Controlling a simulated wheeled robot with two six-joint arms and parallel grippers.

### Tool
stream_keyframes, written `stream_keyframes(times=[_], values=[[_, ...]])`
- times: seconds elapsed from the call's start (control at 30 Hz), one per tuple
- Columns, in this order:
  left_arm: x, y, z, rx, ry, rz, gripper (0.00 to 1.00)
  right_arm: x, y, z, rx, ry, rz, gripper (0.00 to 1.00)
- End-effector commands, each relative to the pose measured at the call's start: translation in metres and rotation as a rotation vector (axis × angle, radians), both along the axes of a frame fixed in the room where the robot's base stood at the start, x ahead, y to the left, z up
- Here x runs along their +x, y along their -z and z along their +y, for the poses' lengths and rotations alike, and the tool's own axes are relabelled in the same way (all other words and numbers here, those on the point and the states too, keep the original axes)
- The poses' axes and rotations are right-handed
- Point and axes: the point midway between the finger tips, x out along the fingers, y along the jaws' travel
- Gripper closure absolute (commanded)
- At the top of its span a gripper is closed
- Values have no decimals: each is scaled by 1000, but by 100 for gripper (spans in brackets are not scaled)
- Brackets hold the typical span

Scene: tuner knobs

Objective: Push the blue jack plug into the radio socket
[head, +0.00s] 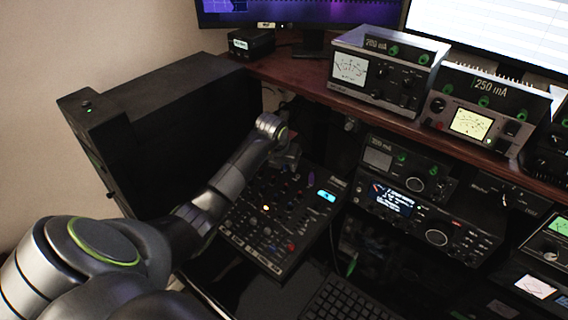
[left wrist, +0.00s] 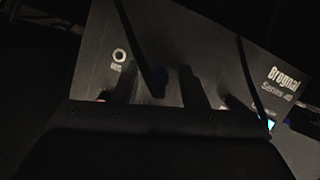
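My left gripper (head: 285,160) reaches in at the back edge of the sloped black mixer panel (head: 262,225). In the left wrist view its two dark fingers (left wrist: 158,82) stand apart, with a dark cable (left wrist: 138,45) running down between them. A round socket with a pale ring (left wrist: 119,55) shows on the panel marked "Bregnal Series 40" (left wrist: 255,75), up and left of the fingers. My right gripper is not in view.
A second dark cable (left wrist: 247,80) crosses the panel to the right of the fingers. A large black cabinet (head: 180,120) stands left of the mixer. A radio unit (head: 420,212) stands to its right, below the wooden shelf (head: 310,85). A keyboard (head: 350,300) lies in front.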

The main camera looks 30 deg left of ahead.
Motion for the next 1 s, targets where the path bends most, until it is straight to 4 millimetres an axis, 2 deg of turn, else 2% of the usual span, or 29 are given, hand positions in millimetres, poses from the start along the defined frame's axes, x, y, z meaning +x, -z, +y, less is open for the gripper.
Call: stream_keyframes(times=[0.07,0.37,1.0], values=[[0,0,0,0,0,0,61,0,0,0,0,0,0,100],[0,0,0,0,-1,0,99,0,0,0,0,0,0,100],[-1,-14,0,0,-1,-1,100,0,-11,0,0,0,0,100]])
